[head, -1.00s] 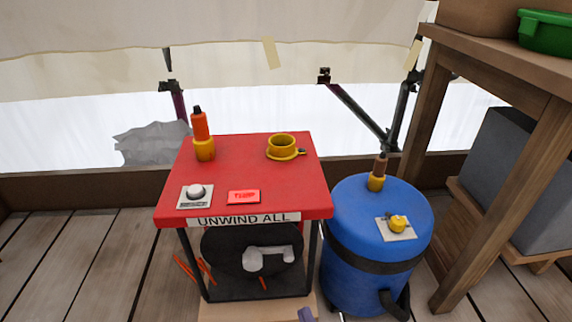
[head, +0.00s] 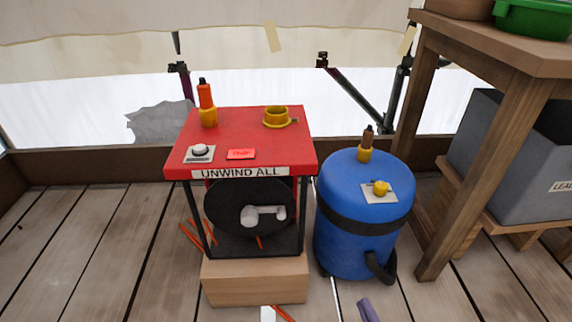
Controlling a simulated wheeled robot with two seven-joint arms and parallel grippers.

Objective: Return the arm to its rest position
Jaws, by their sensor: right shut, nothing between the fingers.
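My right gripper (head: 367,310) shows only as a small purple-grey piece at the bottom edge, right of centre. It is shut and empty, low in front of the blue drum (head: 345,190) and apart from it. My left gripper is not in view.
Below the sign is a black reel (head: 225,205) with a grey crank, above a wooden block (head: 255,282). The drum carries a brown piece in a yellow holder (head: 366,155) and a yellow knob (head: 381,188). A wooden table (head: 520,52) stands right. Floorboards are clear at left.

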